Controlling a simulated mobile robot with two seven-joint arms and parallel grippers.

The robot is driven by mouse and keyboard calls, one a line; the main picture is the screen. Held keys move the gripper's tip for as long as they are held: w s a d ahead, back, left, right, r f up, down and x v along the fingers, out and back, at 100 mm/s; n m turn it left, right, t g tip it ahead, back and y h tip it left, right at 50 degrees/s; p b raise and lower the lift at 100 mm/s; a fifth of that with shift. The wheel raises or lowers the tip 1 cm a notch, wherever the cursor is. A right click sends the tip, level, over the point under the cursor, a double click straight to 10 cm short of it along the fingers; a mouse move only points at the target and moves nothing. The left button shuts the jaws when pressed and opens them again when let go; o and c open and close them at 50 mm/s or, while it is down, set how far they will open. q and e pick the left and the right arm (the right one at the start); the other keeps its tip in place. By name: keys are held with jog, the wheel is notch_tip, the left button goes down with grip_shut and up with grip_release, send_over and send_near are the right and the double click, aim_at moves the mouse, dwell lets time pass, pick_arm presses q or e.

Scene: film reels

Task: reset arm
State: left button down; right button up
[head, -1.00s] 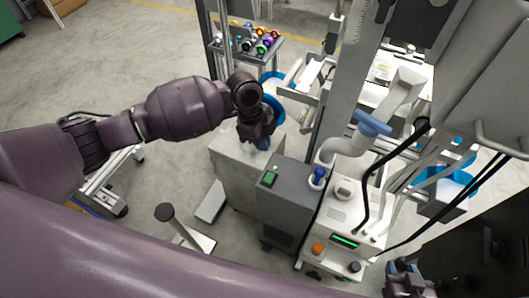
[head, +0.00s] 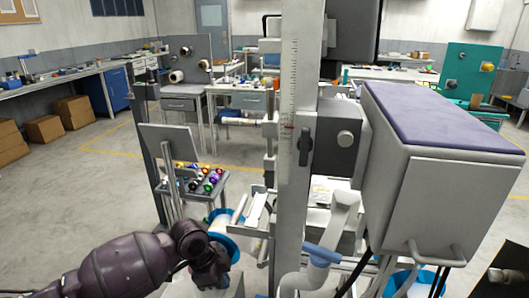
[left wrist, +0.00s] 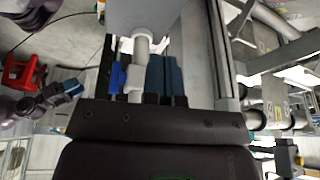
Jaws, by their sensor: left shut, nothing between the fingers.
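My left arm comes in from the bottom left of the head view. Its gripper (head: 210,280) hangs low in front of a blue-rimmed reel (head: 233,245) and is partly cut off by the bottom edge. In the left wrist view the dark blue fingers (left wrist: 166,75) are together with nothing held between them. What looks like my right gripper (left wrist: 72,88) shows small at the left of that view, on a purple arm; its jaw opening is too small to tell.
A tall grey column (head: 296,150) and a large grey box with a purple top (head: 445,115) stand close ahead and right. A rack of colourful small reels (head: 205,183) is left of the column. Open floor (head: 70,190) lies left.

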pick_arm(q)
jog(key=w+d+r+n+t+h, duration=0.3)
jog(key=w+d+r+n+t, duration=0.15)
jog(key=r+t, duration=0.3)
jog(key=s+a+f+n+t+y, duration=0.2)
jog(key=s+a+f+n+t, duration=0.1)
jog(key=s+a+f+n, duration=0.25)
jog(key=s+a+f+n+t+y, duration=0.2)
jog(key=s+a+n+t, duration=0.15)
jog(key=s+a, duration=0.45)
jog(key=s+a+f+n+g+y, duration=0.1)
jog(key=s+a+f, duration=0.2)
jog(key=s+f, duration=0.2)
jog(key=s+a+f+n+g+y, duration=0.2)
jog(key=s+f, duration=0.3)
jog(key=s, duration=0.5)
jog(key=shift+s+a, duration=0.15)
jog(key=shift+a, duration=0.7)
